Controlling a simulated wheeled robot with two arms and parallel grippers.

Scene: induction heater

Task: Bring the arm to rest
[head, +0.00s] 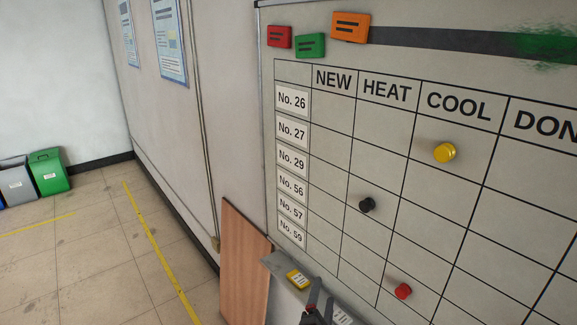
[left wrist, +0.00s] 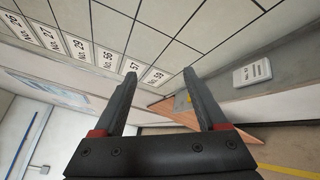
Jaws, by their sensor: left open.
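My left gripper (head: 314,305) shows at the bottom edge of the head view, in front of the ledge below the whiteboard (head: 330,150). In the left wrist view its two dark fingers (left wrist: 160,70) are spread apart with nothing between them. The board's row labels and grid lie beyond the fingers. My right gripper is in neither view.
Yellow (head: 445,152), black (head: 367,204) and red (head: 403,291) round magnets sit on the board. A yellow block (head: 298,279) and a white label (head: 341,315) lie on the ledge. A brown wooden panel (head: 243,265) stands left of it. Open floor (head: 95,260) lies further left.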

